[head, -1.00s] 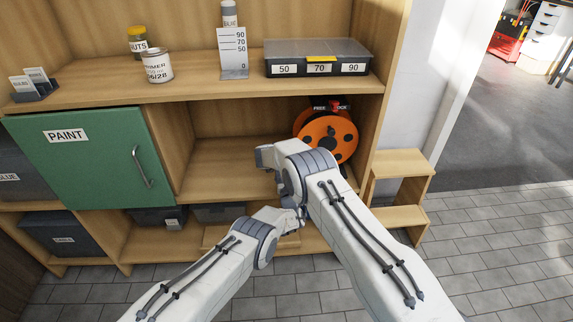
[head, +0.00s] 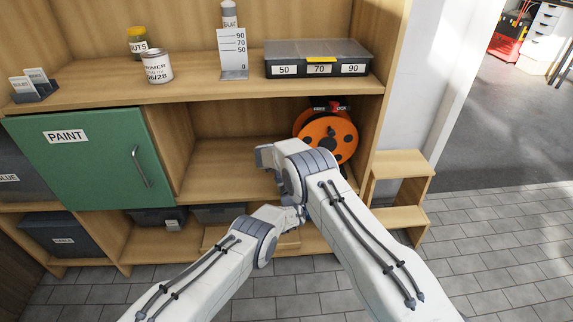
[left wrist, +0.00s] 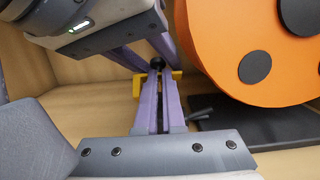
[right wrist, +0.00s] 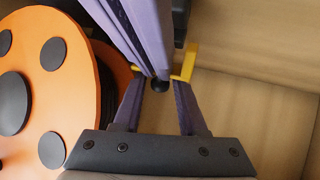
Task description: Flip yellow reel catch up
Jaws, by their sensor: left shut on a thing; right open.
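The orange reel (head: 327,137) stands in the middle shelf bay, below a FREE/LOCK label; it also shows in the left wrist view (left wrist: 265,35) and right wrist view (right wrist: 22,140). Beside it is the yellow catch (right wrist: 187,62), with a black knob (right wrist: 160,86); the catch also shows in the left wrist view (left wrist: 137,88). My left gripper (left wrist: 157,76) is shut at the catch, with the knob at its fingertips. My right gripper (right wrist: 157,92) is open, its fingers apart on either side of the knob. In the head view my arms hide both grippers and the catch.
The shelf board above holds an organizer box (head: 316,59), a height gauge (head: 232,55) and a can (head: 157,66). A green PAINT door (head: 85,165) is on the left. A wooden step (head: 400,164) stands at right. Both arms are close together in the bay.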

